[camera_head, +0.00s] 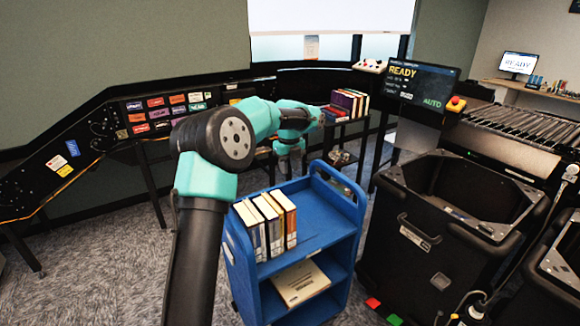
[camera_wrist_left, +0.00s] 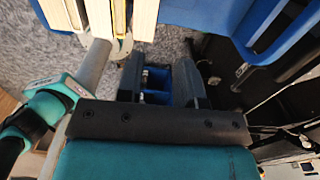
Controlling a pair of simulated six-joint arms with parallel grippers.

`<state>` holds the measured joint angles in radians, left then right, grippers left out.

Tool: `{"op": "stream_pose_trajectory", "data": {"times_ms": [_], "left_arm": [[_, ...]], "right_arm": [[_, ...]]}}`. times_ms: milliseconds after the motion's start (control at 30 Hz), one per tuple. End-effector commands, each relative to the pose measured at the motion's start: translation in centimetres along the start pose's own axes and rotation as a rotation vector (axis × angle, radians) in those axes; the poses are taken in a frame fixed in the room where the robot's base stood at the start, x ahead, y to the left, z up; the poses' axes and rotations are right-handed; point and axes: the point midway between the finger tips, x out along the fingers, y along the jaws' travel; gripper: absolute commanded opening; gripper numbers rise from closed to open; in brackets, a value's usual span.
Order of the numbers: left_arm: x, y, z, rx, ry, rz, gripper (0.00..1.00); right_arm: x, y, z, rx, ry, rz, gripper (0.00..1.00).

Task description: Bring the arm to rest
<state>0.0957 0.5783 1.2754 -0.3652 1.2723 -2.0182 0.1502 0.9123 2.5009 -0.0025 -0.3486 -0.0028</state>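My left arm, black and teal, comes up from the bottom middle of the head view. Its forearm reaches away and its wrist bends down behind the blue cart (camera_head: 318,212). My left gripper (camera_head: 289,162) shows small there, near the cart's far left corner and beyond the row of books (camera_head: 266,224) on its top shelf. In the left wrist view the two dark fingers of the left gripper (camera_wrist_left: 159,78) stand apart, with blue parts and grey carpet visible between and past them. I see nothing held. My right gripper is not in view.
More books (camera_head: 347,103) stand on a rack beyond the arm. A black bin (camera_head: 425,262) stands right of the cart, below a screen (camera_head: 423,83) reading READY. Carpet is clear at left.

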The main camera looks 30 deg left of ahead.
Motion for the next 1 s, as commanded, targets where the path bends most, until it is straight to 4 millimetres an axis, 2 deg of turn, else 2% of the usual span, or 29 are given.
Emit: {"op": "stream_pose_trajectory", "data": {"times_ms": [233, 367, 567, 800, 900, 1000], "left_arm": [[0.2, -0.1, 0.0, -0.005, 0.0, -0.003, 0.34], [1.4, -1.2, -0.4, -0.05, -0.001, -0.032, 0.34], [6.4, -5.4, -2.2, -0.251, 0.013, -0.156, 0.34], [13.3, -11.1, -5.6, -0.607, 0.102, -0.355, 0.34], [16.0, -12.8, -7.3, -0.759, 0.162, -0.424, 0.34], [19.3, -13.3, -9.2, -0.91, 0.231, -0.455, 0.34]], "right_arm": [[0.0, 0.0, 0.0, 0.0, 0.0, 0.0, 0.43], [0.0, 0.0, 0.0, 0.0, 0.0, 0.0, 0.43], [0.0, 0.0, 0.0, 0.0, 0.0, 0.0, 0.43], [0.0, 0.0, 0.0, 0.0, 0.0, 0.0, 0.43], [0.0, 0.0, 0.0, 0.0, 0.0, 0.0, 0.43], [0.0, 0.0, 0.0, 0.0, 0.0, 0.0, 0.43]]}}
